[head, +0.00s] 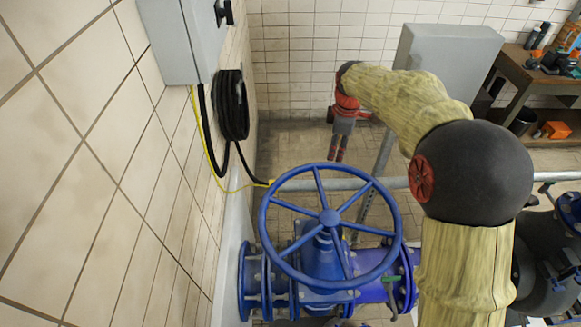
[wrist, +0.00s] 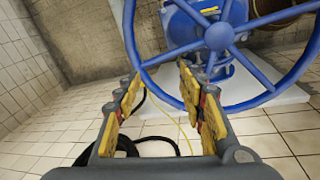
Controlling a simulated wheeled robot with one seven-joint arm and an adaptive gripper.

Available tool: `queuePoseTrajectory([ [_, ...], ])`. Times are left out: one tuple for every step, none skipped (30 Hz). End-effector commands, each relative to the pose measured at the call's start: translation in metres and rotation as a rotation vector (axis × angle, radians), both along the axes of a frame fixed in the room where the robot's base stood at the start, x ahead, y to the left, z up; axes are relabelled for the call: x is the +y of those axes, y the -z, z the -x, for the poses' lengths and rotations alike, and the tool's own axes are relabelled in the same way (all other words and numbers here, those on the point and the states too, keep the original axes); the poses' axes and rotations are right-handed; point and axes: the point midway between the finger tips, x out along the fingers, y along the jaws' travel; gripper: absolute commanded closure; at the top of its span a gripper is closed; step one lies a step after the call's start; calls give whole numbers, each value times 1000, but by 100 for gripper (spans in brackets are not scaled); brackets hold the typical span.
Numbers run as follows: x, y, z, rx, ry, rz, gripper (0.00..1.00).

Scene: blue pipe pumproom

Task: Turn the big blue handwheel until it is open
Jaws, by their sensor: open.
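The big blue handwheel (head: 330,218) lies roughly level on top of a blue valve (head: 322,256), its hub and spokes clear in the head view. In the wrist view the handwheel (wrist: 219,37) fills the upper right, and its rim runs behind the fingers. My gripper (head: 339,157) is just past the wheel's far rim in the head view, fingers pointing down. In the wrist view my gripper (wrist: 160,84) is open, with yellow pads apart and nothing held. I cannot tell whether the fingertips touch the rim.
A tiled wall (head: 90,170) stands close on the left, with a grey box (head: 182,40) and a coiled black hose (head: 232,105). A grey cabinet (head: 450,55) and a wooden bench (head: 545,70) stand at the back. A grey pipe (head: 395,183) runs behind the wheel.

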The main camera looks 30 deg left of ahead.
Motion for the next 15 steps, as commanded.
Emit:
queuePoseTrajectory([
  [21, 10, -3, 11, -68, 15, 60],
  [32, 17, -4, 15, -109, 22, 60],
  [47, 27, -5, 19, -162, 32, 60],
  [57, 35, -6, 22, -203, 39, 60],
  [68, 42, -5, 25, -244, 46, 60],
  [82, 53, -5, 29, -295, 54, 60],
  [91, 60, -4, 33, -333, 59, 60],
  [101, 68, -3, 35, -370, 66, 60],
  [112, 78, -2, 38, -415, 72, 60],
  [120, 85, -1, 41, -447, 76, 60],
  [126, 92, 1, 44, -476, 81, 60],
  [134, 99, 3, 46, -510, 86, 60],
  [140, 104, 4, 47, -534, 89, 60],
  [145, 109, 5, 49, -555, 92, 60],
  [150, 114, 7, 51, -577, 96, 60],
])
